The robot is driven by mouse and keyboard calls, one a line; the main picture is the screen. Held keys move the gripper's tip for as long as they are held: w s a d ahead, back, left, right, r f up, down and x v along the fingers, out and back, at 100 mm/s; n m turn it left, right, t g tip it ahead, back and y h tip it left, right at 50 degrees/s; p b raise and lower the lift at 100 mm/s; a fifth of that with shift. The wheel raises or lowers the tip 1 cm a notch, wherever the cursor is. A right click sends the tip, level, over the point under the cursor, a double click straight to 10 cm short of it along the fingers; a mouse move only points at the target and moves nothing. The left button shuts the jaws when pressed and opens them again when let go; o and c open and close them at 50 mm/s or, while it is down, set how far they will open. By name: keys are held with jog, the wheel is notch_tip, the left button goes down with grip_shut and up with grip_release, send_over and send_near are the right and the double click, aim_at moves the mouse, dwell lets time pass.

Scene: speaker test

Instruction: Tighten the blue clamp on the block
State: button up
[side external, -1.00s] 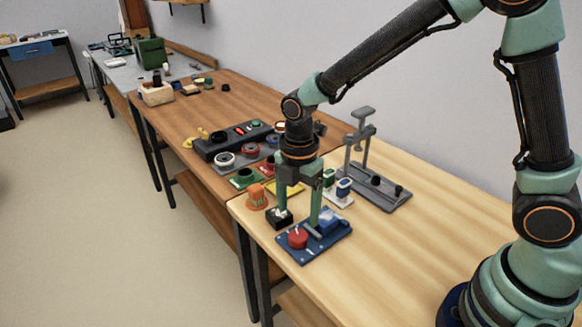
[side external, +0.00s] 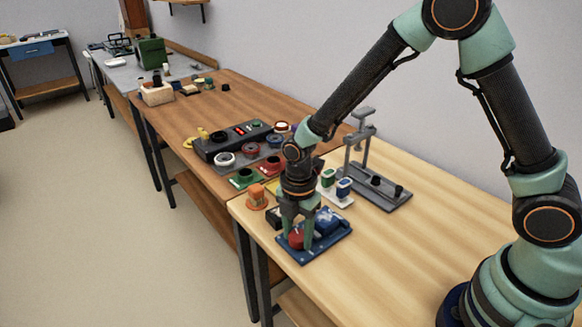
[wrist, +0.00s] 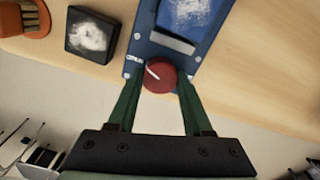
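The blue clamp is a flat blue plate (side external: 327,247) on the light wooden table, and its plate also shows in the wrist view (wrist: 138,58). A red knob (wrist: 160,76) with a white pointer line sits at its near end. A blue block with a whitish textured top (wrist: 187,12) lies on the plate beside a grey bar (wrist: 171,43). My gripper (wrist: 159,84) is open, with its green fingers on either side of the knob; whether they touch it I cannot tell. In the side view my gripper (side external: 296,241) is low over the knob and partly hides it.
A black square box with a white patch (wrist: 92,34) stands close left of the clamp, with an orange object (side external: 257,197) beyond. A grey stand (side external: 372,186) stands behind to the right. The table's right front is clear.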

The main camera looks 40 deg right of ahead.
grip_shut()
jog(key=shift+m, duration=0.3)
jog(key=m, duration=0.9)
jog(key=shift+w+m, duration=0.1)
jog(key=shift+m, duration=0.3)
jog(key=m, duration=1.1)
jog(key=shift+d, duration=0.1)
